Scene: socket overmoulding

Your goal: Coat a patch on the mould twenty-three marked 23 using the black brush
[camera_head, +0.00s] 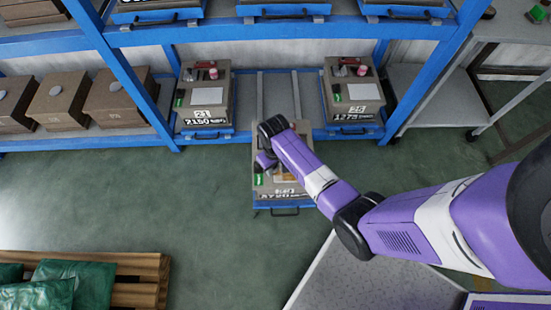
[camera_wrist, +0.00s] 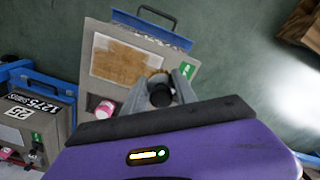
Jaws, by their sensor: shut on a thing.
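A grey-brown mould (camera_head: 264,192) sits on a blue pulled-out tray between the moulds marked 21 and 25. Its number is partly covered by my arm and I cannot read it for sure. In the wrist view this mould (camera_wrist: 96,77) has a light panel with a brown coated-looking patch (camera_wrist: 128,62) on top. My gripper (camera_wrist: 163,88) is over the mould, at the edge of that panel, shut on the black brush (camera_wrist: 160,96). The brush's tan bristles show just beyond the fingers, close to the patch; I cannot tell whether they touch.
Mould 21 (camera_head: 203,97) and mould 25 (camera_head: 352,93) stand on the blue rack behind. A pink-capped jar (camera_wrist: 105,109) sits on the mould near my gripper. A wooden pallet with green sacks (camera_head: 75,283) lies at lower left. Green floor is clear between.

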